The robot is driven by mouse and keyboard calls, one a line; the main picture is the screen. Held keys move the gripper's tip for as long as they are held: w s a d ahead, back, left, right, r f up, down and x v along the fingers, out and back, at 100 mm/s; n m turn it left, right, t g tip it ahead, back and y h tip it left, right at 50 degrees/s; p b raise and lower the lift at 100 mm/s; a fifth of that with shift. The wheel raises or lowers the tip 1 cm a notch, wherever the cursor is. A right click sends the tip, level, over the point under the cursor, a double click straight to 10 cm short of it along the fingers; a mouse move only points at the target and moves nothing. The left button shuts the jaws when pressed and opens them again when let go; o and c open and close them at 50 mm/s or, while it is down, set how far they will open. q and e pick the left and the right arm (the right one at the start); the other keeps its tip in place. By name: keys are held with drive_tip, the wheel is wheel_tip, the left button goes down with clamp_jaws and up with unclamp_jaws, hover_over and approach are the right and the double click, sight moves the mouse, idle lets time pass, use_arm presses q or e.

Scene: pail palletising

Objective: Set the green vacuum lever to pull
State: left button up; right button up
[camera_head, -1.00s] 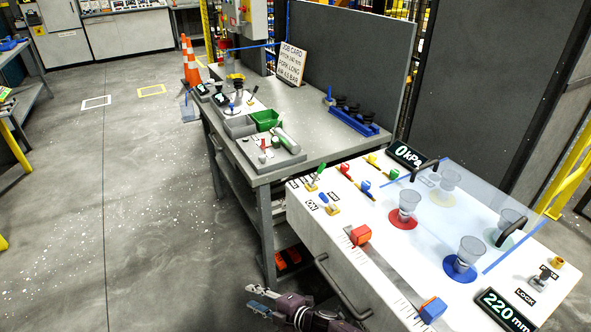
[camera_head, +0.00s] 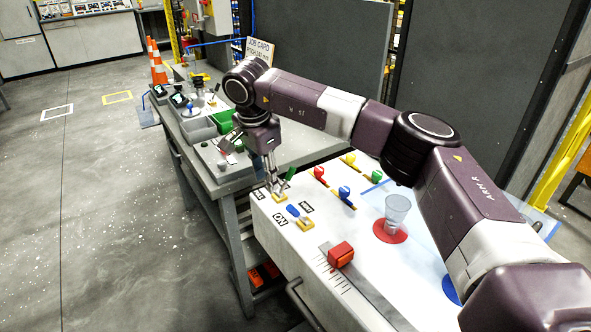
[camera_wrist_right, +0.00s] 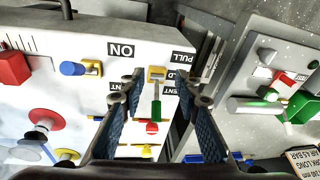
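The green vacuum lever (camera_head: 290,173) stands on a small yellow base at the left end of the white console top. In the right wrist view the green lever (camera_wrist_right: 156,109) lies between the fingers of my right gripper (camera_wrist_right: 163,84), its handle pointing toward the bottom of the picture. The gripper is open; I see no clear contact with the lever. The PULL label (camera_wrist_right: 183,54) is at the upper right of the lever's base. In the head view my right gripper (camera_head: 272,181) points down beside the lever and partly hides its base. My left gripper is out of view.
A blue-handled lever (camera_head: 293,211) with an ON label stands close by. Red (camera_head: 318,172), blue (camera_head: 344,192) and yellow (camera_head: 349,159) knobs are to the right. A red slider block (camera_head: 341,254) is nearer. A grey workbench (camera_head: 213,180) with bins adjoins the console.

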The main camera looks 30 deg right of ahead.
sight(292, 167)
drive_tip(key=d+r+h, duration=0.2)
drive_tip(key=d+r, duration=0.3)
drive_tip(key=d, duration=0.1)
drive_tip(key=shift+t, duration=0.3)
drive_tip(key=x, duration=0.8)
drive_tip(key=shift+w+p, duration=0.35)
drive_tip(key=shift+p, duration=0.05)
clamp_jaws()
